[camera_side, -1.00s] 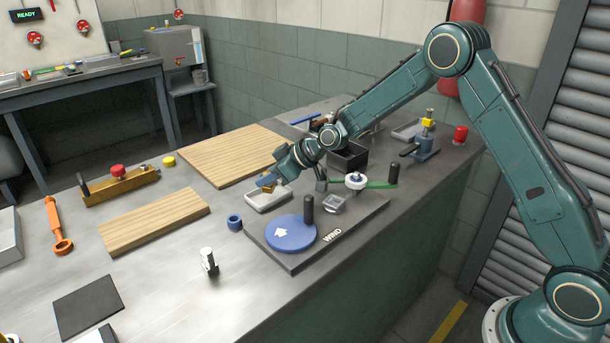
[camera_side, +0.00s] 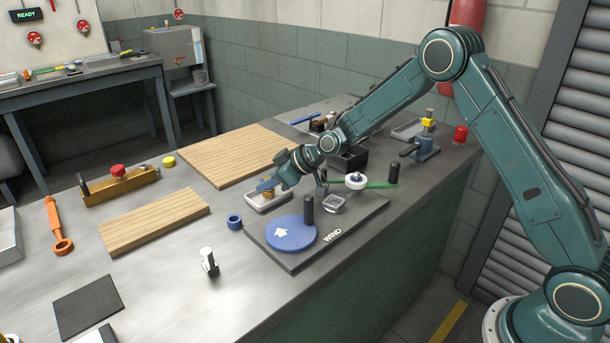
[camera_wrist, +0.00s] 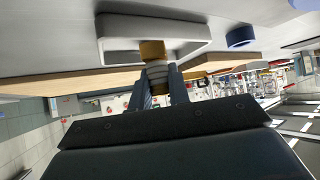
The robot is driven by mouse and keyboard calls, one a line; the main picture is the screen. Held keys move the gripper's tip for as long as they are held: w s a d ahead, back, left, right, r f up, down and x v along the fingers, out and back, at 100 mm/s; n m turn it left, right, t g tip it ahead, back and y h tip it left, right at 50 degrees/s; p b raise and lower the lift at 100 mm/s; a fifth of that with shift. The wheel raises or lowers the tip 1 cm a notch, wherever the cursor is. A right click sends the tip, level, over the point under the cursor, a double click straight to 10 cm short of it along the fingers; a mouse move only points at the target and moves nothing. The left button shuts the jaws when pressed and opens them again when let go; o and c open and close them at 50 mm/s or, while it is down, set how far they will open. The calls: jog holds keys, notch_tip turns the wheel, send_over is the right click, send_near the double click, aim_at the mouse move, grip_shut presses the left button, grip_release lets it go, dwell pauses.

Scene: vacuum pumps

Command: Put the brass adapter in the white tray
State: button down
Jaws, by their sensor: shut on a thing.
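The brass adapter (camera_wrist: 153,52) is between the fingers of my gripper (camera_wrist: 160,88) in the wrist view; it has a golden end and a paler ribbed part. My gripper is shut on it. In the side view my gripper (camera_side: 268,187) is at the white tray (camera_side: 265,205), with the brass adapter (camera_side: 268,194) at its tip over the tray. The white tray (camera_wrist: 118,28) also shows in the wrist view, right beyond the adapter. I cannot tell whether the adapter touches the tray floor.
A blue ring (camera_side: 234,222) lies left of the black base plate (camera_side: 290,263) with a blue disc (camera_side: 290,235) and a black post (camera_side: 308,208). Wooden boards (camera_side: 155,222) lie to the left. The bench front near the black square (camera_side: 88,306) is mostly clear.

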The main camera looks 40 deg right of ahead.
jog(key=shift+f, duration=0.25)
jog(key=c, duration=1.3)
grip_release()
jog(key=shift+o, duration=0.2)
jog(key=shift+s+d+r, duration=0.1)
jog(key=v, duration=1.3)
jog(key=shift+r, duration=0.2)
jog(key=shift+s+d, duration=0.1)
jog(key=shift+c, duration=0.2)
grip_shut()
